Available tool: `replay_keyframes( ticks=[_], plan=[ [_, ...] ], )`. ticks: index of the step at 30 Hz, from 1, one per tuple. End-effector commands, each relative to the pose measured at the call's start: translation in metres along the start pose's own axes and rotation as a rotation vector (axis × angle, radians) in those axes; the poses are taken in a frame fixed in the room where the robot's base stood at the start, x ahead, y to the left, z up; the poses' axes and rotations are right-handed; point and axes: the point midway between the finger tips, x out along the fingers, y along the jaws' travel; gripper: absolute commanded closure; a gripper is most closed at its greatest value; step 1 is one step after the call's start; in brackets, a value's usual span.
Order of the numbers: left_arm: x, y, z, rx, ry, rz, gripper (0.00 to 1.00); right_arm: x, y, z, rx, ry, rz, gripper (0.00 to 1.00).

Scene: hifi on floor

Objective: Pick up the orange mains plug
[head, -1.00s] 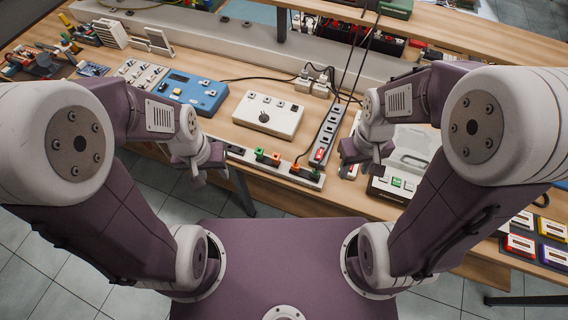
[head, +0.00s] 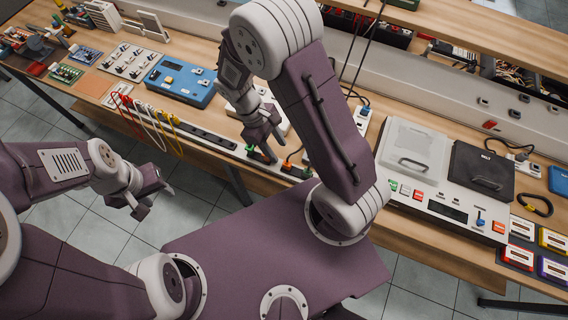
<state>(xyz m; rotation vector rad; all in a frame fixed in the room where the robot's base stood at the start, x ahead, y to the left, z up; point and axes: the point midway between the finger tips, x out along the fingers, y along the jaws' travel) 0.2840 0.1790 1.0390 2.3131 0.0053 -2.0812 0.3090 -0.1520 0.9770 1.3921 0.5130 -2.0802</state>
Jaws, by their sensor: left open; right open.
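An orange plug (head: 287,165) sits in the long dark power strip (head: 207,136) along the bench's front edge, with a dark cable rising beside it. A green plug (head: 250,149) sits in the same strip to its left. My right gripper (head: 268,148) is open, pointing down over the strip between the green and orange plugs. Its fingers hide part of the strip there, and I cannot tell whether they touch a plug. My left gripper (head: 148,197) is open and empty, over the floor in front of the bench.
Red, white and yellow leads (head: 150,125) hang over the bench front at the left. A blue instrument box (head: 181,80) stands behind them. A grey-lidded device (head: 412,150) and cassette-like blocks (head: 520,257) lie at the right. My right arm hides the bench middle.

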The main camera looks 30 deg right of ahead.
Motion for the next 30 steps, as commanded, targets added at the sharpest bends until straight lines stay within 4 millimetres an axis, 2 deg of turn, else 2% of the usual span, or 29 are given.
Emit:
replay_keyframes(
  ticks=[6,12,19,27,29,30],
  plan=[
    [-0.003,0.000,0.000,0.000,0.000,0.000,0.57,0.032,0.000,0.001,0.001,-0.003,-0.002,0.56],
    [-0.004,0.000,-0.001,0.000,0.000,0.000,0.57,0.042,-0.001,0.002,0.002,-0.004,-0.002,0.56],
    [-0.007,0.000,-0.001,0.000,0.000,0.000,0.57,0.082,-0.001,0.004,0.003,-0.003,-0.003,0.56],
    [-0.006,0.000,-0.001,0.000,0.000,0.000,0.57,0.088,-0.001,0.003,0.002,0.001,-0.002,0.56],
    [-0.006,0.000,-0.001,0.000,0.000,0.000,0.57,0.088,-0.001,0.003,0.002,0.001,-0.002,0.70],
    [-0.006,0.000,-0.001,0.000,0.000,0.000,0.57,0.088,-0.001,0.003,0.002,0.001,-0.002,0.81]
  ],
)
